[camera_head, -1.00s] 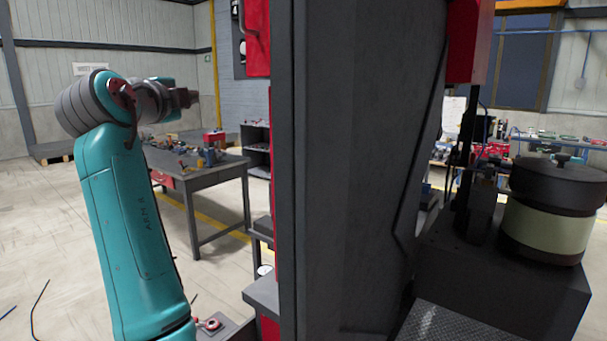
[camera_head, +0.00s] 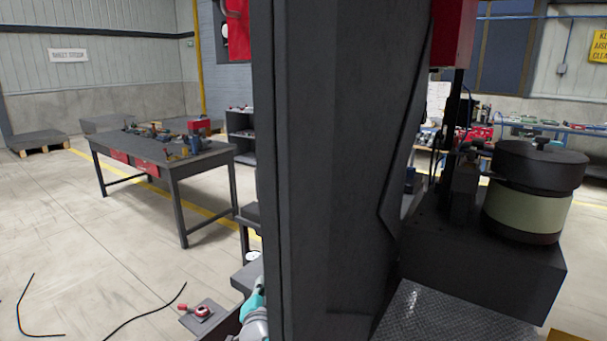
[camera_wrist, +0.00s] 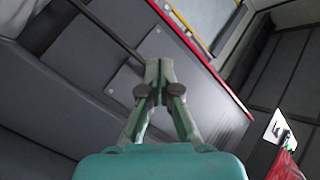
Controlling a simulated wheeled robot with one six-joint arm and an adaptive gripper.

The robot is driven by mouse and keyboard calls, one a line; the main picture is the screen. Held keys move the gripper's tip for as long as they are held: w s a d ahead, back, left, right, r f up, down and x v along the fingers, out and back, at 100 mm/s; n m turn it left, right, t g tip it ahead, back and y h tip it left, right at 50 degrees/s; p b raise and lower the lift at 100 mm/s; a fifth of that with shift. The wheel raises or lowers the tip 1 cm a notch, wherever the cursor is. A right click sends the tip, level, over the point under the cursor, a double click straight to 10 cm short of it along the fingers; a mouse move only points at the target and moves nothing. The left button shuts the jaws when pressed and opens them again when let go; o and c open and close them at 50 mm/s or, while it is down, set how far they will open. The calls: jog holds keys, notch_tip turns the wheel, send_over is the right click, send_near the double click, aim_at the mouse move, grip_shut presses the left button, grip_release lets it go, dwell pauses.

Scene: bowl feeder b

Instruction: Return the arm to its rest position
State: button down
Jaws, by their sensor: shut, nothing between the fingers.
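My gripper (camera_wrist: 159,70) shows in the wrist view, with its two green fingers brought together at the tips and nothing between them. Beyond the fingers is a grey panel with a red edge; I cannot tell how far away it is. In the head view only a small teal part of my arm shows at the bottom, left of the tall dark panel. The gripper itself is out of that view.
A tall dark grey panel (camera_head: 345,180) fills the middle of the head view. A round feeder bowl (camera_head: 528,210) stands at right. A grey workbench (camera_head: 205,162) with tools stands at left. Cables lie on the floor; open floor lies at left.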

jog(key=s+d+f+n+g, duration=0.1)
jog(key=s+d+f+n, duration=0.1)
jog(key=s+d+f, duration=0.7)
jog(key=s+d+f+n, duration=0.2)
jog(key=s+d+f, duration=0.4)
jog(key=s+f, duration=0.4)
jog(key=s+d+f+n, duration=0.15)
jog(key=s+d, duration=0.25)
jog(key=s, duration=0.4)
jog(key=s+d+f+n, duration=0.15)
jog(key=s+d, duration=0.25)
jog(key=s, duration=0.5)
jog(key=s+d+r, duration=0.2)
jog(key=s+r, duration=0.1)
jog(key=s, duration=0.4)
jog(key=s+d+r+h, duration=0.1)
jog(key=s+d+r, duration=0.1)
jog(key=s, duration=0.6)
jog(key=s+d+r+g, duration=0.1)
jog(key=s+r, duration=0.3)
jog(key=s, duration=0.3)
jog(key=shift+s+d+r+h, duration=0.35)
jog(key=shift+d+h, duration=0.05)
